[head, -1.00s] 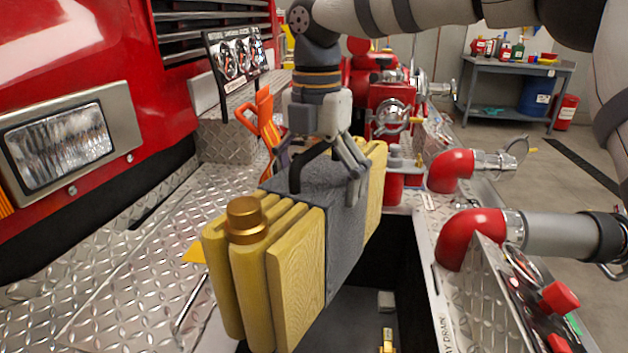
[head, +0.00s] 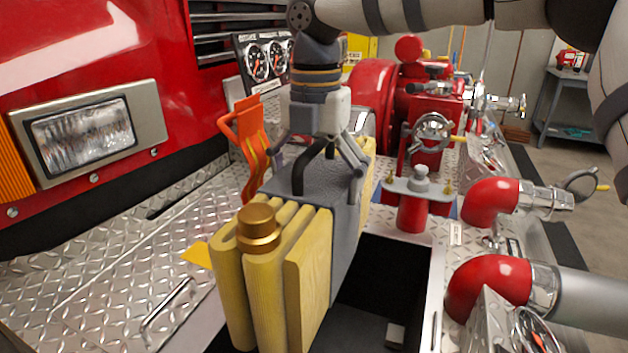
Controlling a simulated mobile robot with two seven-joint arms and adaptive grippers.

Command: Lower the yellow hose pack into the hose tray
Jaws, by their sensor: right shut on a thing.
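The yellow hose pack (head: 308,285) is a folded block of yellow hose with a brass coupling (head: 258,226) on its near end and a grey wrap (head: 347,235) around its middle. My right gripper (head: 327,185) comes down from above and is shut on the top of the grey wrap. The pack hangs upright over the left part of the hose tray (head: 437,290), a dark open well in the diamond-plate bumper. The pack hides the tray's left side. The lower end of the pack is partly hidden, so its depth in the tray is unclear. My left gripper is not in view.
Red elbow pipes (head: 488,285) line the tray's right side. A red capped post (head: 411,205) and red pump parts (head: 430,125) stand beyond it. An orange strap (head: 250,135) stands left of my gripper. The diamond-plate deck (head: 110,290) at left is mostly clear.

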